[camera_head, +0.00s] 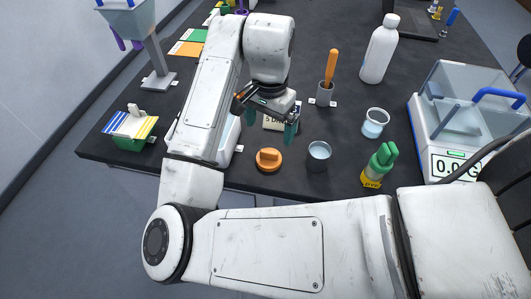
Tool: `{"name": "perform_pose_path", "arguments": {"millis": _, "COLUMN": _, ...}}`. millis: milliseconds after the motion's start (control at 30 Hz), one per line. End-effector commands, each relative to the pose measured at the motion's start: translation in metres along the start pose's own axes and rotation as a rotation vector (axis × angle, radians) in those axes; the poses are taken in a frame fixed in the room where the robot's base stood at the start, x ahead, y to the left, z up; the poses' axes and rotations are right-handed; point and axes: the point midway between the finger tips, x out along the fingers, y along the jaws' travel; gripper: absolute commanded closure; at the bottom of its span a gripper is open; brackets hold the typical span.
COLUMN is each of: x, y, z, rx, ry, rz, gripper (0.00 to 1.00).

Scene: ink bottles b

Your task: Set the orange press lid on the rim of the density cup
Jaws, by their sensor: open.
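The orange press lid (268,160) lies on the dark table near its front edge, with its raised grip bar on top. A grey metal cup (318,155), which looks like the density cup, stands upright just right of the lid with its top open. My gripper (266,120) is above the table behind the lid and cup, with its fingers apart and nothing seen between them. Its right fingertip is above and behind the space between lid and cup. The lid and cup are apart.
A glass beaker (375,123), a green-topped bottle (378,165) and a balance (455,135) stand to the right. A white bottle (380,50) and an orange-handled tool in a holder (325,95) stand behind. A label card (276,122) is partly hidden by my gripper.

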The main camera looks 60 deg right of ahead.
Motion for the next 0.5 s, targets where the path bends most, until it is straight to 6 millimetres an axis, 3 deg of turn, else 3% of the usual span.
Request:
{"name": "perform_pose_path", "arguments": {"millis": 300, "x": 0.044, "y": 0.0, "z": 0.001, "rx": -0.001, "ry": -0.004, "rz": 0.003, "gripper": 0.0}}
{"name": "perform_pose_path", "arguments": {"millis": 500, "x": 0.057, "y": 0.001, "z": 0.001, "rx": 0.0, "ry": -0.002, "rz": 0.001, "gripper": 0.0}}
